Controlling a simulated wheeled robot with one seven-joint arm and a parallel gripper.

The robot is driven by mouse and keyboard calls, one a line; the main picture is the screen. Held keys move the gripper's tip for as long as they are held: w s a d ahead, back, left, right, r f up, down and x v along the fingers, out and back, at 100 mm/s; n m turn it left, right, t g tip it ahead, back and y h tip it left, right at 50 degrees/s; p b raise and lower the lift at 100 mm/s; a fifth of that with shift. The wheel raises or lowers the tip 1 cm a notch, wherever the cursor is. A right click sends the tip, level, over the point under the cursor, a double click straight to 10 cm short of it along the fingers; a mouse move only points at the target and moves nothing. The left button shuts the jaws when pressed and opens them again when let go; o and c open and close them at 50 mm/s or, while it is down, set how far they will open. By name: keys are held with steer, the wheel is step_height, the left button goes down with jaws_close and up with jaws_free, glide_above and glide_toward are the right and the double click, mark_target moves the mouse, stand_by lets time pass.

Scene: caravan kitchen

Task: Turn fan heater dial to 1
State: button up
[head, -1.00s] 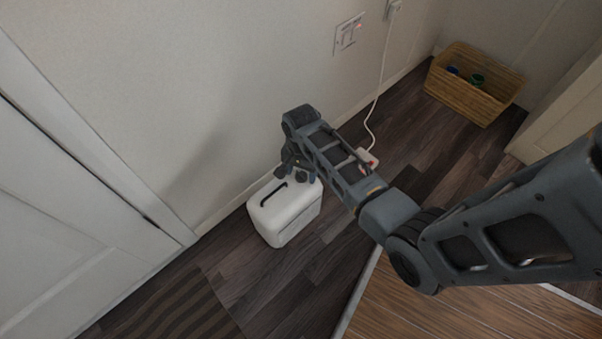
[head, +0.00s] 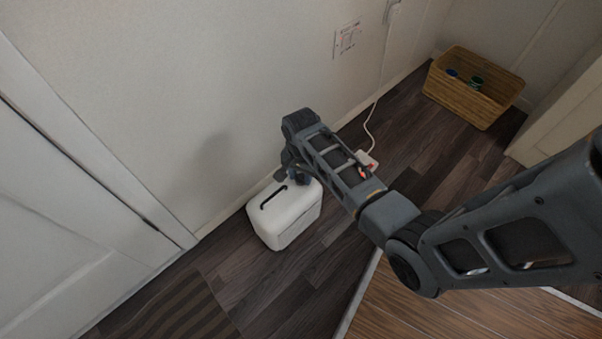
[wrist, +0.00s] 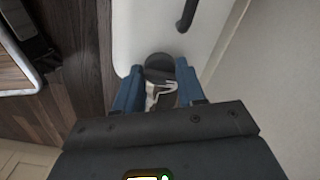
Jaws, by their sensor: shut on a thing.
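The fan heater (head: 287,217) is a white box with a dark handle on top, standing on the floor by the wall. It also shows in the wrist view (wrist: 150,30). My gripper (head: 298,178) is over the heater's top at its far right end. In the wrist view my gripper (wrist: 159,97) has its two blue fingers on either side of the dark round dial (wrist: 160,70) and is shut on it. The dial's markings cannot be read; the fingers and wrist hide part of it.
A power strip (head: 367,160) with a white cable lies on the floor behind my arm. A wicker basket (head: 474,88) stands at the back right. A white door (head: 80,220) is at the left, and a striped mat (head: 175,312) lies in front.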

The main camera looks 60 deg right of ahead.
steer(key=shift+r+p, duration=0.1)
steer(key=shift+p, duration=0.2)
steer(key=shift+r+m+p, duration=0.1)
steer(key=shift+m+p, duration=0.85)
steer(key=shift+m, duration=0.05)
steer(key=m+p, duration=0.2)
steer(key=shift+m, duration=0.3)
steer(key=m+p, duration=0.3)
steer(key=m, duration=0.1)
steer(key=shift+f+m+p, duration=0.2)
steer(key=shift+m+p, duration=0.4)
steer(key=shift+m, duration=0.9)
steer(key=o, duration=1.1)
steer(key=shift+c, duration=0.2)
